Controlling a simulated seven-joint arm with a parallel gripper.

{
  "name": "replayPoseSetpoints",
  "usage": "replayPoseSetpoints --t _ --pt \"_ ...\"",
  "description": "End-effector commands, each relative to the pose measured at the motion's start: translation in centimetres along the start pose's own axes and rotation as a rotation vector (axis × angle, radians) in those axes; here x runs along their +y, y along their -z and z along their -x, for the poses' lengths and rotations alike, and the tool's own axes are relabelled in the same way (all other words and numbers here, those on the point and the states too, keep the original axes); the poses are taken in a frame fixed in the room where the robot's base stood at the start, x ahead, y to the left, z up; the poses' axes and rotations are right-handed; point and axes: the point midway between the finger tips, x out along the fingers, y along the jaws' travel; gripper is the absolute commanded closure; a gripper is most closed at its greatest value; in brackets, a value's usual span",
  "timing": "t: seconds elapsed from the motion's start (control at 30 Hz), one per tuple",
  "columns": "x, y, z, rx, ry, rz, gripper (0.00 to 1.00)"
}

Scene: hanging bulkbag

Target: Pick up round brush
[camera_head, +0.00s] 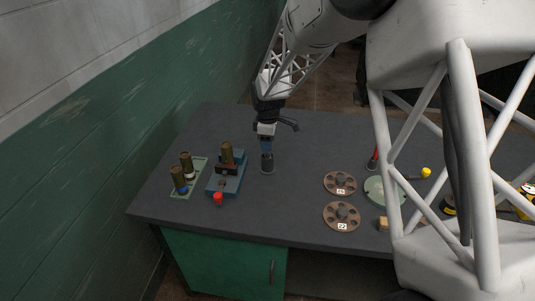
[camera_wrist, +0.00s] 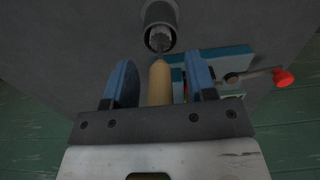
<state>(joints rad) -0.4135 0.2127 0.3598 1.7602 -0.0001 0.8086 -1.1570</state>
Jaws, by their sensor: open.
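The round brush (camera_wrist: 159,84) shows in the wrist view as a tan wooden handle with a thin metal neck. My gripper (camera_wrist: 160,80) is open, with one blue finger on each side of the handle and a visible gap to both. In the head view my gripper (camera_head: 266,143) points down just above the grey cup (camera_head: 267,165) on the bench. The brush is hidden behind the fingers there.
Left of the cup stands a blue fixture (camera_head: 227,183) with a red-knobbed lever (camera_head: 218,198), then a green tray (camera_head: 186,192) holding brass cylinders. To the right lie two brown discs (camera_head: 331,216) and a pale green dish (camera_head: 372,190). The dark bench (camera_head: 295,170) is clear between.

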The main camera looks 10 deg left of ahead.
Motion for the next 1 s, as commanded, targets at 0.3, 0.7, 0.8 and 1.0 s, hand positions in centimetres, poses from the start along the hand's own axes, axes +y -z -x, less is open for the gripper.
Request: replayPoseSetpoints --t 0.3,0.7,0.8,1.0 --pt "0.0 0.0 0.0 0.000 0.000 0.000 0.64" --pt "0.0 0.0 0.0 0.000 0.000 0.000 1.00" --pt "0.0 0.0 0.1 0.000 0.000 0.000 1.00" --pt "0.0 0.0 1.1 0.000 -0.001 0.000 1.00"
